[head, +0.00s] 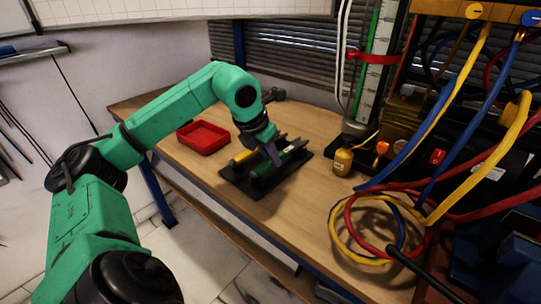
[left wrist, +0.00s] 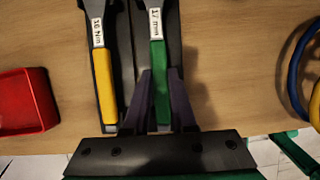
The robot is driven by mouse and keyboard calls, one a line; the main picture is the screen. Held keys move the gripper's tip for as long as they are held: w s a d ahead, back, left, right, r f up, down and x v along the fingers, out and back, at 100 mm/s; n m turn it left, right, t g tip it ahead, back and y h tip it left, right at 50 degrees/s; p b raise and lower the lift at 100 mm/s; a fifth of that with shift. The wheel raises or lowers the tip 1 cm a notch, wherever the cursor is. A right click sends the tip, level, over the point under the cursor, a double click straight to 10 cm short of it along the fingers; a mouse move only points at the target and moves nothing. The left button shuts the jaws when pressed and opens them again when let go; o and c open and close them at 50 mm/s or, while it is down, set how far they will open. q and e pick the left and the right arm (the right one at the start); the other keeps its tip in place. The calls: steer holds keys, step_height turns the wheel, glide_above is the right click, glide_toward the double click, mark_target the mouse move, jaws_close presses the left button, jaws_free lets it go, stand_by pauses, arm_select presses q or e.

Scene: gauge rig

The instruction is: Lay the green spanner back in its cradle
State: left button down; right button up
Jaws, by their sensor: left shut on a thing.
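The green spanner (left wrist: 160,85) has a white label and lies between the two fingers of my left gripper (left wrist: 161,78), which is shut on its handle. In the head view the green spanner (head: 264,170) is partly hidden by my left gripper (head: 271,157). It is over the right side of the black cradle (head: 285,179), lined up with it. I cannot tell whether it rests fully in the cradle or hangs just above. The yellow spanner (left wrist: 104,85) lies beside it on the left, also labelled. My right gripper is not in view.
A red tray (head: 203,137) stands on the wooden table left of the cradle. A small yellow bottle (head: 342,160) stands to the right. Coiled red, yellow and blue hoses (head: 376,228) lie at the front right, by the gauge rig. Bare wood lies between cradle and hoses.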

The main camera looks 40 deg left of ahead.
arm_select(q)
steer(key=shift+f+b, duration=0.35)
steer(key=shift+f, duration=0.1)
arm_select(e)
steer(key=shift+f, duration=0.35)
arm_select(q)
steer(key=c, duration=0.7)
jaws_free()
steer(key=shift+o, duration=0.2)
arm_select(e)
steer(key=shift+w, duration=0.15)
arm_select(q)
steer(key=p+v, duration=0.3)
steer(key=v, duration=1.1)
steer(key=shift+s+r, duration=0.15)
steer(key=shift+r, duration=0.15)
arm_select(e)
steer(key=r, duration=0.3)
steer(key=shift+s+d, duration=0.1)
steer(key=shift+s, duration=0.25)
